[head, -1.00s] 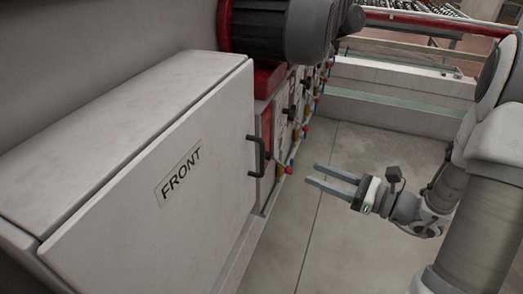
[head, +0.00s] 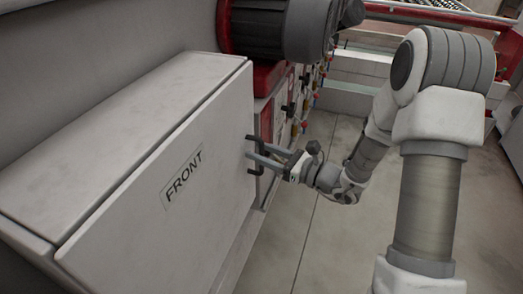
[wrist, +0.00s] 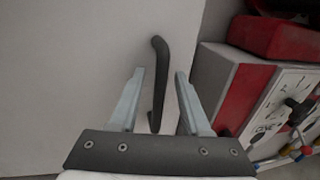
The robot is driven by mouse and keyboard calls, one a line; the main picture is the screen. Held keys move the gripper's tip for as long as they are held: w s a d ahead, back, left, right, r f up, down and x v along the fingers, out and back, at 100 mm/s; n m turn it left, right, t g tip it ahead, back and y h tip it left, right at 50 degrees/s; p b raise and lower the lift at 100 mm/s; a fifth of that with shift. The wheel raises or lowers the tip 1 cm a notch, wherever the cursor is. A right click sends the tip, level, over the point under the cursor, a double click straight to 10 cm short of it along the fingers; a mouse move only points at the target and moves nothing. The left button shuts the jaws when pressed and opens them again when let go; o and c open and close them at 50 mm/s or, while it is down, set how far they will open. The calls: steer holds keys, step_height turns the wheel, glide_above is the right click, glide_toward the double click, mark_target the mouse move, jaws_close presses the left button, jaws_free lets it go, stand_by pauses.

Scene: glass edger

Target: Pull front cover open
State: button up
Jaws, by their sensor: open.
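The front cover (head: 150,215) is a large pale grey panel with a "FRONT" label (head: 183,180). It looks shut against its housing. Its dark handle (head: 252,153) is a bar near the cover's right edge. In the wrist view the handle (wrist: 158,82) runs upright and shows between the fingers, nearer the left one. My gripper (head: 258,154) is open, with its fingertips at the handle in the head view. In the wrist view my gripper (wrist: 156,80) has a finger on each side of the handle. I cannot tell whether either finger touches it.
A dark grey motor (head: 285,28) on a red mount sits behind the cover. Red and white panels with coloured knobs (wrist: 295,112) stand close to the right of the handle. The tiled floor (head: 320,215) to the right of the cover is clear.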

jaws_close()
stand_by(1.4)
